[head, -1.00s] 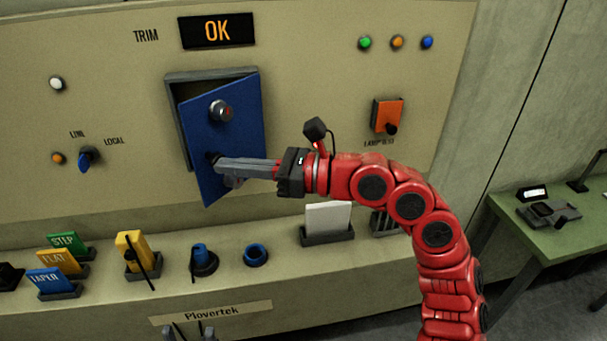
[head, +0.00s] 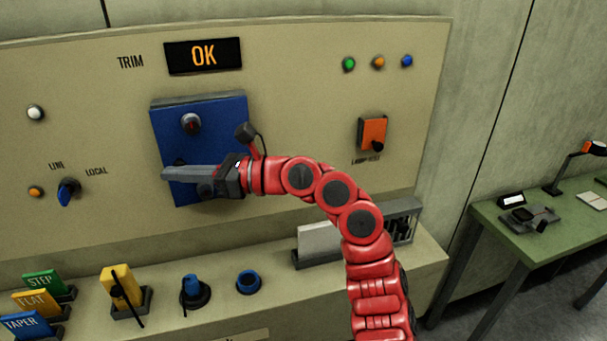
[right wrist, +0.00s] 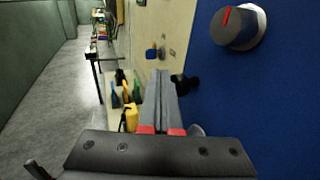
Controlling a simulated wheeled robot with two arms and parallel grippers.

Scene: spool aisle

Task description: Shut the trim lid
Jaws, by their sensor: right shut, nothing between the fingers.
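The blue trim lid (head: 222,118) lies flat or nearly flat against the beige panel under the OK display (head: 203,56). A thin grey frame edge shows along its top. A grey knob (head: 191,123) with a red mark is on its upper part, and it also shows in the right wrist view (right wrist: 238,27). A small black knob (head: 180,162) is lower on the lid, just above my fingers. My right gripper (head: 168,174) is shut and empty, lying across the lower lid with its tips toward the left edge. I cannot tell whether it touches. My left gripper is out of view.
Below, a ledge holds STEP, FLAT and TAPER cards (head: 43,283), a yellow block (head: 121,287), blue-topped parts (head: 192,288) and a white card (head: 318,240). An orange lamp-test switch (head: 372,132) is on the right. A green table (head: 515,240) stands further right.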

